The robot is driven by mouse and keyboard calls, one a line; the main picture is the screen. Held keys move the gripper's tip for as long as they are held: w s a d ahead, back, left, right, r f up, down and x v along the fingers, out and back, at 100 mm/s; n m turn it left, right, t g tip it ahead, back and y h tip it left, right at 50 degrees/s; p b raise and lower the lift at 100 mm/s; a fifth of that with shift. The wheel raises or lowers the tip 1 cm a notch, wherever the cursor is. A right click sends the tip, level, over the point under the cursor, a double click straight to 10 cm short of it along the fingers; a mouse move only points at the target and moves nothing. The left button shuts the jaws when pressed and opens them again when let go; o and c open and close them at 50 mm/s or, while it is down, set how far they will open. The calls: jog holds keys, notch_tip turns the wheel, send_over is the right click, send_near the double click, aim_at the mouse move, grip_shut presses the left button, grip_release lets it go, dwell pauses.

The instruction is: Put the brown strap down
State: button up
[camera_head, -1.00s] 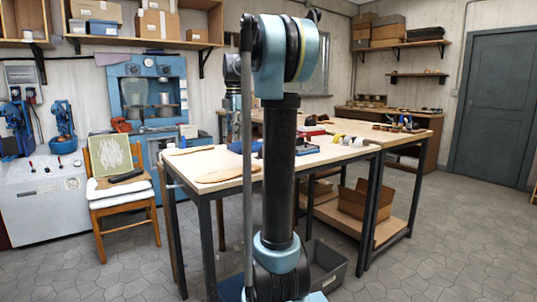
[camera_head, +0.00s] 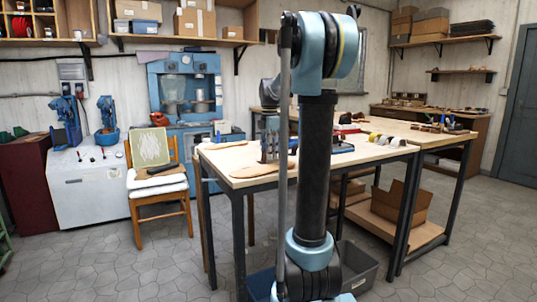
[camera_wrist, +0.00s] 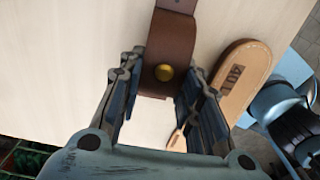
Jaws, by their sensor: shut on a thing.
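The brown strap (camera_wrist: 169,50) shows in the wrist view as a wide leather band with a round brass stud. It lies between the fingers of my gripper (camera_wrist: 163,82), which is shut on it. The strap's far end runs out of the top of the picture. Behind it is the pale table top (camera_wrist: 60,60); I cannot tell whether the strap touches it. In the head view my gripper (camera_head: 268,150) is above the near left part of the table (camera_head: 222,158), and the strap is too small to make out there.
A tan sandal sole marked 40 (camera_wrist: 242,75) lies right of the strap, and another sole's tip (camera_wrist: 178,140) shows below. In the head view, tools and small items (camera_head: 385,140) are farther along the bench. A wooden chair (camera_head: 160,190) stands left of the table.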

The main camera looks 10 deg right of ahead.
jog(key=shift+f, duration=0.1)
jog(key=o, duration=0.9)
notch_tip(320, 180, up, 12)
jog(key=shift+r, duration=0.15)
